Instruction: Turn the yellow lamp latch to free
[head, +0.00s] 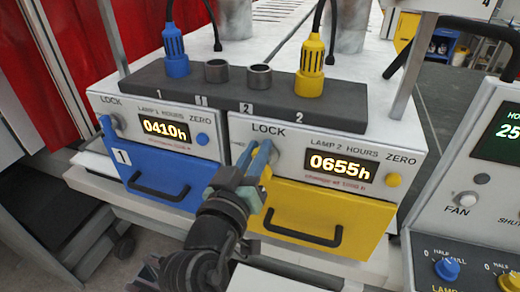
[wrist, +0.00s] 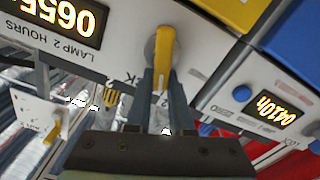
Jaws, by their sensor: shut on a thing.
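The yellow lamp latch (wrist: 164,48) is a short yellow lever on a round grey boss, beside the lock label of the lamp 2 panel. In the wrist view, its lever runs from the boss back between my gripper's fingers (wrist: 162,88). My gripper (head: 262,160) is shut on the lever, one finger on each side. In the head view, my gripper hides most of the latch. The yellow lamp drawer (head: 330,215) with a dark handle lies below the panel. The lamp 2 display (head: 338,167) reads 0655h.
On the left stands the blue lamp drawer (head: 140,180) with its own blue latch (head: 107,127) and a display reading 0410h. Blue and yellow plugs (head: 311,55) stand on a dark bar above. A control console (head: 475,210) stands close on the right.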

